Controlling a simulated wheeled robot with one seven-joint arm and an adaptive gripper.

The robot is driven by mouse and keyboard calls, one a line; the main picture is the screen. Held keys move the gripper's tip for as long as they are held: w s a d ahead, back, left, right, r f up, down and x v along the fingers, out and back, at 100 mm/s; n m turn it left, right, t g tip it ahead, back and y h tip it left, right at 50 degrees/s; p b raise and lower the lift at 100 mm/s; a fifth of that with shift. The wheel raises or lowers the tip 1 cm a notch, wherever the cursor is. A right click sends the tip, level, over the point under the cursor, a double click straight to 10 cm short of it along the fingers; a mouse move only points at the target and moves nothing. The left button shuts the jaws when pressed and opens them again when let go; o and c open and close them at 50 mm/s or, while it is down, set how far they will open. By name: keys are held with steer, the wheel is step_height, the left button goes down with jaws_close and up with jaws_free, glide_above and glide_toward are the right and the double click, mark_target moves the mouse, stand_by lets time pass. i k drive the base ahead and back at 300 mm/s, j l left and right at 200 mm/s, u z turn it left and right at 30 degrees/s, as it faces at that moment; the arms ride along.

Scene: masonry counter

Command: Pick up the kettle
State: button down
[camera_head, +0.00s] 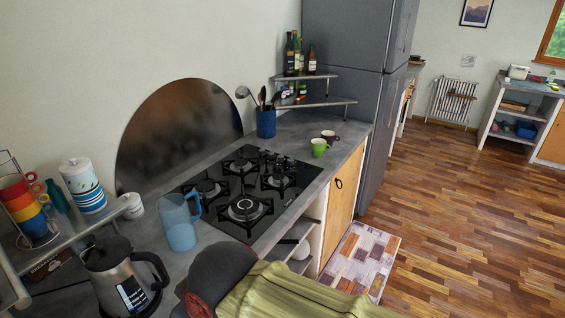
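The kettle (125,279) stands upright on the grey counter at the lower left of the head view. It has a brushed steel body, a dark lid and a black handle on its right side. A clear window strip shows on its front, and its base is near the picture's lower edge. My gripper is not in view, and nothing is seen holding the kettle.
A translucent blue pitcher (181,224) stands right of the kettle, before the black hob (247,208). A metal shelf (84,232) with stacked cups is close on the left. A dark rounded object (222,272) and green ribbed one (290,294) fill the lower middle.

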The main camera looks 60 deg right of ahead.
mark_target(129, 285)
steer(key=z, duration=2.15)
steer(key=u, duration=2.15)
steer(key=i+l+z, duration=0.1)
steer(key=z, duration=0.25)
steer(key=i+l+z, duration=0.15)
steer(key=z, duration=0.2)
steer(key=i+z, duration=0.15)
steer(key=z, duration=0.2)
